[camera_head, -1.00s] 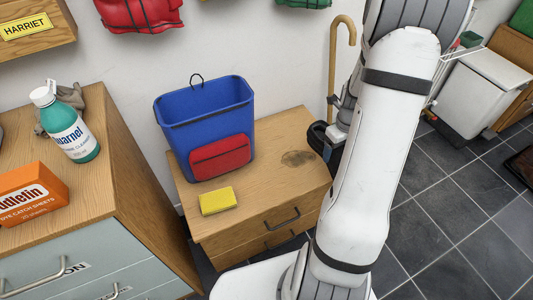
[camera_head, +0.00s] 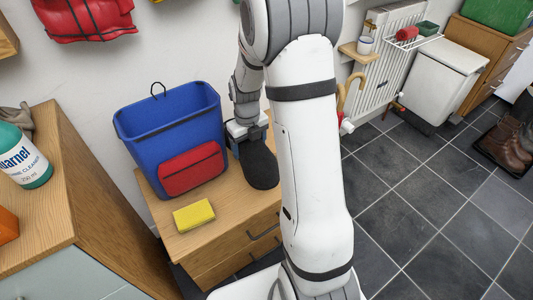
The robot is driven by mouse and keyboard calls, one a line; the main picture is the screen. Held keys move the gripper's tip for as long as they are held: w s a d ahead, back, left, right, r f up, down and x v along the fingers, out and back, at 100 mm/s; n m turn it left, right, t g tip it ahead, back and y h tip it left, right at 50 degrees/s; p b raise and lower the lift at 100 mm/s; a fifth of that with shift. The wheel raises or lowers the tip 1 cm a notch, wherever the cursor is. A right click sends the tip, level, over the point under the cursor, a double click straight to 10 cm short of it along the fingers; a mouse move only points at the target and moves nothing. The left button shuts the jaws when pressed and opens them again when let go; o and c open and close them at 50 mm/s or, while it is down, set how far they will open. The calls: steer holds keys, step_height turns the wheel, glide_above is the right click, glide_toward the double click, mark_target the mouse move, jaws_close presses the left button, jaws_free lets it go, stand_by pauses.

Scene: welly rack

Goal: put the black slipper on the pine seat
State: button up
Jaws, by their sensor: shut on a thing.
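The black slipper (camera_head: 260,165) is held out from my gripper (camera_head: 244,138), which is shut on one end of it. The slipper is over the right part of the pine seat (camera_head: 230,203), its sole side by side with the blue bag. I cannot tell whether it touches the wood. The seat is a low pine unit with drawers. My own white arm stands in front and hides the seat's right end.
A blue bag (camera_head: 172,118) with a red pocket (camera_head: 192,162) stands at the back left of the seat. A yellow sponge (camera_head: 194,215) lies near its front edge. A pine cabinet (camera_head: 88,190) is close on the left. The tiled floor on the right is open.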

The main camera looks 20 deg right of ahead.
step_height(320, 180, down, 5)
steer(key=shift+f+b, duration=0.2)
steer(key=shift+b, duration=0.95)
steer(key=shift+w+a+f, duration=0.1)
steer(key=shift+f, duration=0.1)
steer(key=shift+r, duration=0.15)
steer(key=o, duration=1.1)
steer(key=shift+o, duration=0.2)
